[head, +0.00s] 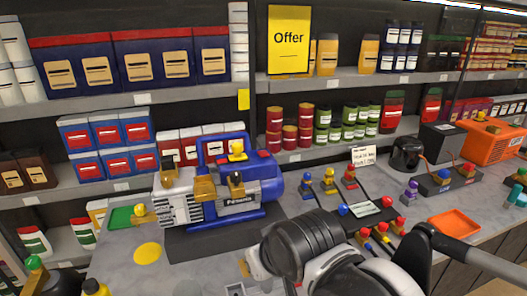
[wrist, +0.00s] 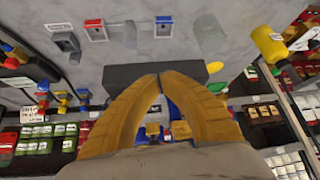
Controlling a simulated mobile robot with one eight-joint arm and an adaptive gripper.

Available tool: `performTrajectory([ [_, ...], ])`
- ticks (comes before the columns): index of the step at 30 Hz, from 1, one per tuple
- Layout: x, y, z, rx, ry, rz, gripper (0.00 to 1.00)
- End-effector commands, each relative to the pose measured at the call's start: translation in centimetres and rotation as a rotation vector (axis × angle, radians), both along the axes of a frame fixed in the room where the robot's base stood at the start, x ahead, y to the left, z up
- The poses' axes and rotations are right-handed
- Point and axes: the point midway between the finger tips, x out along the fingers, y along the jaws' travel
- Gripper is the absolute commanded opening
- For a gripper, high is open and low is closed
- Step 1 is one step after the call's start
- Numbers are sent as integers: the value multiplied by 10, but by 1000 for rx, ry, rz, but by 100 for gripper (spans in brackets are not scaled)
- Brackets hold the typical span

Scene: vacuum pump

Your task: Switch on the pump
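The pump (head: 262,188) is a blue machine with a silver finned end, standing on a dark base on the worktop. Which of these is the switch I cannot tell. In the wrist view my gripper's two yellow fingers (wrist: 160,77) arch together and their tips meet, with nothing held between them. Parts of the pump show below and between the fingers, largely hidden by them. In the head view my arm in front hides most of the gripper.
Coloured switches and joysticks (head: 352,178) stand right of the pump. An orange tray (head: 453,224) and an orange case (head: 492,140) lie farther right. Shelves of boxes and cans rise behind. Bottles (head: 95,288) stand at the lower left.

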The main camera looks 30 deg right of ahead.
Motion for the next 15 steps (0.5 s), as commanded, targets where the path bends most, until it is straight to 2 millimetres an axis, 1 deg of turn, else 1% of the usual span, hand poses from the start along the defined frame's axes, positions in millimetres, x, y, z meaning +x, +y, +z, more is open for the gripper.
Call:
performTrajectory([
  [2,9,-4,16,0,-1,-7,0],
  [5,28,-13,46,1,-4,-26,0],
  [6,40,-18,61,2,-6,-35,0],
  [8,59,-29,85,0,-9,-50,0],
  [9,72,-37,100,2,-12,-63,0],
  [11,94,-50,122,1,-15,-79,0],
  [12,108,-59,135,2,-17,-90,0],
  [14,128,-75,152,0,-20,-105,0],
  [15,142,-86,163,0,-23,-117,0],
])
